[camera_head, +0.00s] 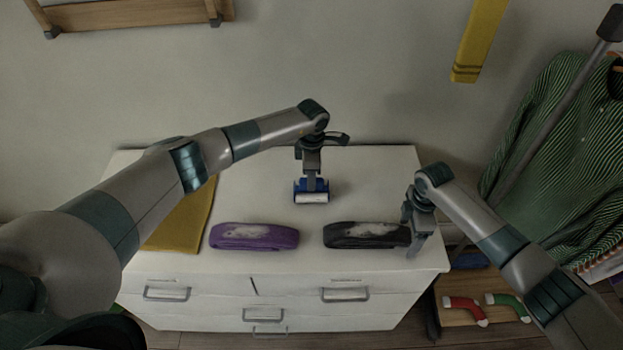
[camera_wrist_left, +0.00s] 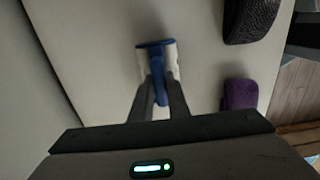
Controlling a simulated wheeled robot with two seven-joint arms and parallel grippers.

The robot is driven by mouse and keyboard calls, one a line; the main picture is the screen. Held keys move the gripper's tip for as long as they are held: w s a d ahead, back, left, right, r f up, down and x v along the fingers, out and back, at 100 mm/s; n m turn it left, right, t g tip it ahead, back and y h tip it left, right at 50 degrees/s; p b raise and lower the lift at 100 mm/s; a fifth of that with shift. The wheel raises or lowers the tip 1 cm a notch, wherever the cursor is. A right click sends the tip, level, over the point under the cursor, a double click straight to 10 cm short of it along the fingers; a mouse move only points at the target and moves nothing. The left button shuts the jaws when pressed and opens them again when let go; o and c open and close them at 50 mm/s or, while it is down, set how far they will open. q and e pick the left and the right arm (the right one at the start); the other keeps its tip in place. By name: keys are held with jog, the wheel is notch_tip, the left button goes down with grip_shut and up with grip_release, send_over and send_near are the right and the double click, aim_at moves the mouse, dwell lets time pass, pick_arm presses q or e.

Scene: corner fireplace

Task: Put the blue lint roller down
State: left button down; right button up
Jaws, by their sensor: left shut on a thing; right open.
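The blue lint roller (camera_head: 311,190) with its white roll is over the back middle of the white dresser top (camera_head: 240,190). My left gripper (camera_head: 312,172) points down and is shut on its handle. The left wrist view also shows the lint roller (camera_wrist_left: 157,62) between the two fingers (camera_wrist_left: 160,98), its head away from the gripper. I cannot tell whether the roller touches the dresser top. My right gripper (camera_head: 414,232) is open and empty at the dresser's right edge, beside the black folded item.
A purple folded item (camera_head: 254,237) and a black folded item (camera_head: 366,235) with pale patches lie along the dresser's front. A yellow cloth (camera_head: 181,222) lies at the left. A green striped garment (camera_head: 548,150) hangs at the right. The dresser top's back right looks clear.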

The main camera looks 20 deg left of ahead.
dwell(0.3)
pick_arm(q)
jog(key=c, duration=1.7)
grip_release()
jog(key=shift+f, duration=0.1)
notch_tip(320, 180, up, 12)
jog(key=shift+r, duration=0.15)
jog(key=shift+o, duration=0.6)
jog(key=shift+w, duration=0.1)
